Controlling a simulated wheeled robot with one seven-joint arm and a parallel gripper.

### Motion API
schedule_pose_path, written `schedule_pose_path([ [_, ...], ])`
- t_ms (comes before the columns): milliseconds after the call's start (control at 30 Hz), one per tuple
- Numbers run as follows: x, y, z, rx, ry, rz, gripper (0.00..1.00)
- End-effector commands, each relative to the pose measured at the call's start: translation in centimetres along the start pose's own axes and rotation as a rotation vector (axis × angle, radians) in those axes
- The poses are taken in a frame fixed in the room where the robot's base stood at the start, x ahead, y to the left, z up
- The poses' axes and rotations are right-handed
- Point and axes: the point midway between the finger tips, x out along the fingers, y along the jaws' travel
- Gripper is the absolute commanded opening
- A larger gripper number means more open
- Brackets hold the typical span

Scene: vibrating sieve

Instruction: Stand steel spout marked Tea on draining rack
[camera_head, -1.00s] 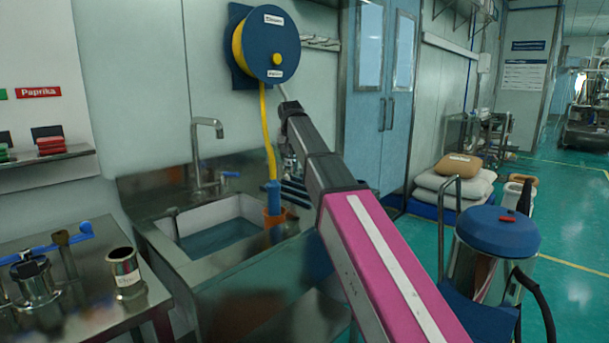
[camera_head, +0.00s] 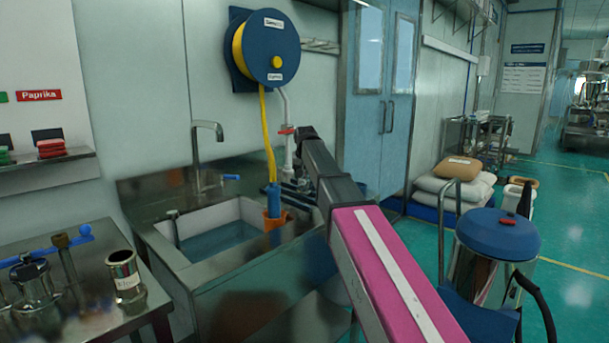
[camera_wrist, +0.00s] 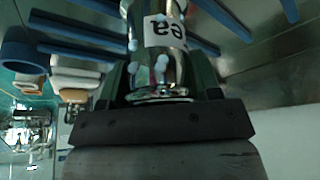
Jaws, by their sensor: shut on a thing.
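In the wrist view my gripper (camera_wrist: 163,88) is shut on a shiny steel spout (camera_wrist: 165,72). Its white label shows the letters "ea" upside down; the rest is out of sight. Pale blue-white blobs cling to the spout's surface. Blue bars (camera_wrist: 285,10), which look like the draining rack, lie beyond the spout on both sides. I cannot tell whether the spout touches them. In the head view the dark blue rack bars (camera_head: 296,188) show partly beside the sink, and my arm hides the gripper and the spout.
The sink (camera_head: 215,238) holds water, with a tap (camera_head: 208,150) behind it. An orange holder (camera_head: 274,218) with a blue tool stands at its right rim. A labelled steel cylinder (camera_head: 124,278) stands on the left bench. A blue-lidded vessel (camera_head: 497,235) stands at right.

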Motion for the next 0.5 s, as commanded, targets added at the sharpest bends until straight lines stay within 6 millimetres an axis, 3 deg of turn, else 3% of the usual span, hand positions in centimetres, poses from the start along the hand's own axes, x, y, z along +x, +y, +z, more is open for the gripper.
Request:
schedule_pose_path([
  [200,0.19,0.00,0.07,0.000,0.000,0.000,0.25],
  [233,0.24,0.00,0.10,0.000,-0.001,0.000,0.61],
  [300,0.21,-0.01,0.08,0.000,-0.001,0.000,0.83],
  [500,0.19,0.00,0.07,0.000,-0.001,0.000,0.83],
])
